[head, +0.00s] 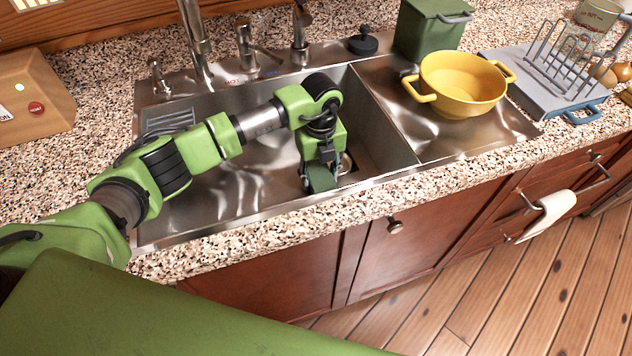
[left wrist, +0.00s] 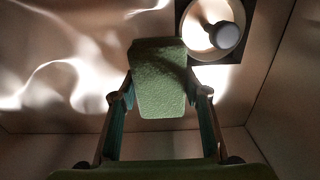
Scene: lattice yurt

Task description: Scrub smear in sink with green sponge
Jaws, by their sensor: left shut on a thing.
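The steel sink (head: 225,185) is set in a speckled counter, with a basin on the left and a drainboard on the right. My left gripper (head: 320,172) points down into the basin near its front right part. In the left wrist view my left gripper (left wrist: 160,100) is shut on the green sponge (left wrist: 158,72), which sits between the two fingers. I cannot tell whether the sponge touches the basin floor. The drain (left wrist: 212,28) is beyond the sponge to the right. I cannot make out a smear among the bright reflections. My right gripper is out of view.
A yellow two-handled pot (head: 462,82) stands on the drainboard, with a green bin (head: 428,35) behind it. The faucet (head: 195,40) and taps rise at the basin's back edge. A dish rack (head: 560,60) stands at the right. The basin's left part is clear.

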